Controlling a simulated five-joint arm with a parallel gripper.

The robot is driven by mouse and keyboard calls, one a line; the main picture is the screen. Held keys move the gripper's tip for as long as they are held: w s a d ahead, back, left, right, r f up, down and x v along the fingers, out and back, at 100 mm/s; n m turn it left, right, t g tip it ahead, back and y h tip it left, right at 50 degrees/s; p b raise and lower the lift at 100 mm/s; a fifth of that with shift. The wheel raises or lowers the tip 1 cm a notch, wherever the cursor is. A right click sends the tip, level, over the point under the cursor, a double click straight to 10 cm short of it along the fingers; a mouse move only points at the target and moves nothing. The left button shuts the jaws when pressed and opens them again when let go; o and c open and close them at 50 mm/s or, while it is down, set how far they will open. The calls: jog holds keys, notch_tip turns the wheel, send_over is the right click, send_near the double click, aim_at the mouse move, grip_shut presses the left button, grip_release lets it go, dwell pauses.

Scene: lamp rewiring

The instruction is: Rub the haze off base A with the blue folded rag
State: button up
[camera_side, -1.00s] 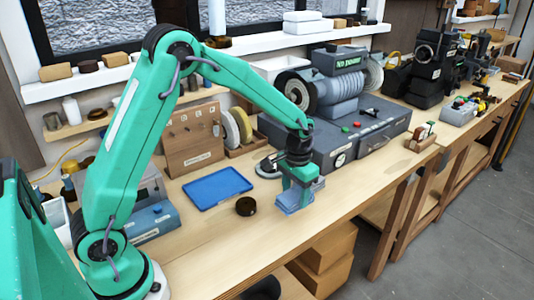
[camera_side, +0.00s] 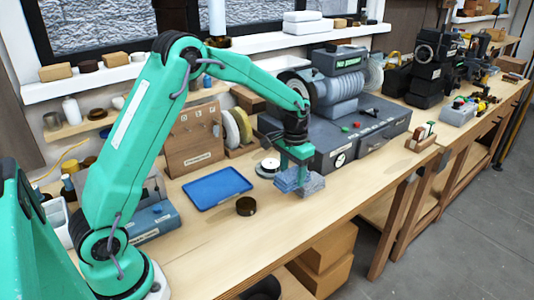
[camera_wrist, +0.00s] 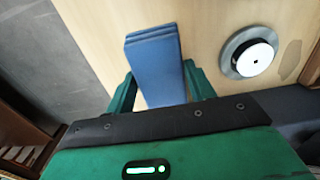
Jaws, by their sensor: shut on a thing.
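The blue folded rag (camera_side: 311,184) is a layered stack at the lower end of my gripper (camera_side: 299,172), over the front part of the bench. In the wrist view the rag (camera_wrist: 153,55) lies between the two green fingers of my gripper (camera_wrist: 160,78), which is shut on it. A round base (camera_wrist: 248,52) with a grey rim, dark ring and white top lies to the right of the rag, apart from it. It also shows just left of my gripper in the side view (camera_side: 267,167). No letter is readable on it, and any haze is too small to tell.
A blue tray (camera_side: 217,188) lies to the left on the bench, with a dark round piece (camera_side: 246,206) in front of it. A grey machine (camera_side: 342,142) stands close behind and right of my gripper. The bench front right of the rag is clear.

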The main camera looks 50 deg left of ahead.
send_near(271, 163)
jog(key=d+r, duration=0.1)
jog(key=shift+a+r, duration=0.15)
jog(key=shift+a, duration=0.4)
jog(key=shift+f, duration=2)
